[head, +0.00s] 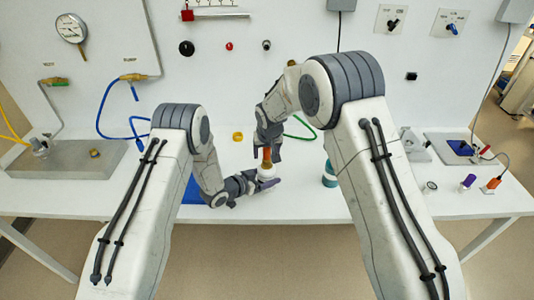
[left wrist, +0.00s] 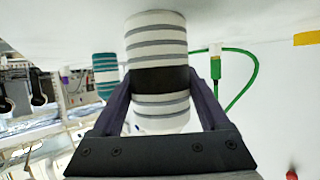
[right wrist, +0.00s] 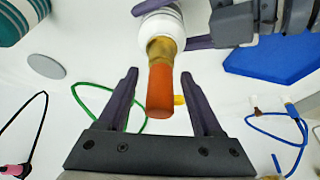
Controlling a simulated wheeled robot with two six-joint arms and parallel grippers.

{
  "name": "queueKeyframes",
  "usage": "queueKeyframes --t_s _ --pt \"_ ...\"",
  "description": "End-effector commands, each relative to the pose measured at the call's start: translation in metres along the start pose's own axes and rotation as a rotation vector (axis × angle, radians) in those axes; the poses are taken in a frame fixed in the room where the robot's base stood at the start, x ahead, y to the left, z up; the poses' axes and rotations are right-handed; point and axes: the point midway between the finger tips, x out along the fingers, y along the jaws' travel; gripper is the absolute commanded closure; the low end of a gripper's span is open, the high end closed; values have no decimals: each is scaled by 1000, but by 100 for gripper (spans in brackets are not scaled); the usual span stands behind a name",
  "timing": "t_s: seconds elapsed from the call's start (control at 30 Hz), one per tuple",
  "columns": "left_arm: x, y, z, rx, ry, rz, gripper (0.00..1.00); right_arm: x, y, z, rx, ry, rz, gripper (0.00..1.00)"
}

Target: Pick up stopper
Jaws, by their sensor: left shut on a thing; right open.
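The orange-red stopper (right wrist: 160,90) sits on the amber neck of a white bottle (right wrist: 165,22); it also shows in the head view (head: 265,153). My left gripper (head: 264,186) is shut around the bottle body, which has grey bands in the left wrist view (left wrist: 156,30). My right gripper (right wrist: 160,73) is open above, pointing down, its fingers on either side of the stopper with gaps visible on both sides. In the head view the right gripper (head: 268,155) partly covers the stopper.
A teal-banded bottle (head: 329,175) stands to the right of the grippers. A blue mat (right wrist: 270,58) lies beside the left gripper. A green hose (head: 300,131), a blue hose (head: 122,138) and a yellow ring (head: 238,136) lie behind. The table front is mostly clear.

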Motion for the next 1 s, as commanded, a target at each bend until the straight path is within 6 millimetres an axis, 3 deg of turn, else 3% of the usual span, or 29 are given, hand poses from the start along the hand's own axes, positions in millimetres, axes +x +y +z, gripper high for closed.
queueKeyframes --t_s 0.03,0.07,0.2,0.23,0.6,1.0 --pt "0 0 -1 1 1 0 94 0 0 0 0 0 0 33" --pt "0 0 -1 1 1 0 94 0 0 0 0 0 0 41" --pt "0 0 -1 1 1 0 94 0 0 0 0 0 0 94" --pt "0 0 -1 1 1 0 94 0 0 0 0 0 0 100" --pt "0 0 -1 0 1 0 94 -6 0 -3 0 3 -1 100" --pt "0 0 0 0 1 0 94 -74 0 -31 2 5 0 100"
